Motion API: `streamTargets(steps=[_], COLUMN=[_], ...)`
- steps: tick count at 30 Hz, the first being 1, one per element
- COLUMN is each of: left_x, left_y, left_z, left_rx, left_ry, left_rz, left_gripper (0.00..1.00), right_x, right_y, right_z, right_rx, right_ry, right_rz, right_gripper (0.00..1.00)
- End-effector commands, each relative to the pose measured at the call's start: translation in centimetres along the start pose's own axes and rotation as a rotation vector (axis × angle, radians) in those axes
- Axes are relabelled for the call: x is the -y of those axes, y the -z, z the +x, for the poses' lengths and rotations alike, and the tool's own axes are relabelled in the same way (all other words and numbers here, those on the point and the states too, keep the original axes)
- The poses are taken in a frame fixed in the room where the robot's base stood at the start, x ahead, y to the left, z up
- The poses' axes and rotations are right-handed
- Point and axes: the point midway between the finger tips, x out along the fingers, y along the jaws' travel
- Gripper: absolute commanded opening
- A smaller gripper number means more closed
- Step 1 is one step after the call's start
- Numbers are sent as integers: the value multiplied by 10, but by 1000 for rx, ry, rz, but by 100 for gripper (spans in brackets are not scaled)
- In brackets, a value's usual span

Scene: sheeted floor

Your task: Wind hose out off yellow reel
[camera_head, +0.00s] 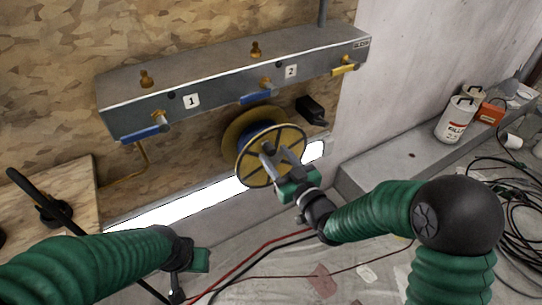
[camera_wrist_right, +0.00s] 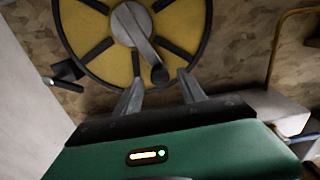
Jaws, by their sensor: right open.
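The yellow reel (camera_head: 291,138) is mounted on the wooden wall below the grey panel, with blue hose (camera_head: 250,137) partly showing behind its front disc. In the right wrist view, the yellow disc (camera_wrist_right: 88,34) has dark spokes, a grey hub and a grey crank handle (camera_wrist_right: 143,43) ending in a dark knob. My right gripper (camera_head: 282,160) is in front of the reel. In the right wrist view its open fingers (camera_wrist_right: 160,90) are on either side of the knob's lower end, with no grip visible. My left gripper (camera_head: 178,284) is low at the left, away from the reel; its jaws are unclear.
The grey panel (camera_head: 225,75) above the reel carries brass fittings and blue and yellow valve handles. A black box (camera_head: 312,110) is right of the reel. White canisters (camera_head: 456,120) stand on the right ledge. Red and black cables cross the sheeted floor; black coils lie at right.

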Motion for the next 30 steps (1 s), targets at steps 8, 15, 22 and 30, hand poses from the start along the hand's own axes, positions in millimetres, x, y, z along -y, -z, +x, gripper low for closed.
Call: streamTargets(steps=[8, 15, 22, 30], left_x=[0, 0, 0, 0], left_y=[-2, -2, -2, -2], left_z=[8, 7, 7, 8], left_rx=[0, 0, 0, 1], left_ry=[0, 0, 0, 0], left_rz=[0, 0, 0, 0], left_gripper=[36, 36, 36, 36], right_x=[0, 0, 0, 0], right_y=[0, 0, 0, 0], right_z=[31, 31, 31, 31], right_rx=[-1, 0, 0, 0], right_ry=[0, 0, 0, 0], right_rz=[1, 0, 0, 0], right_gripper=[48, 45, 15, 0])
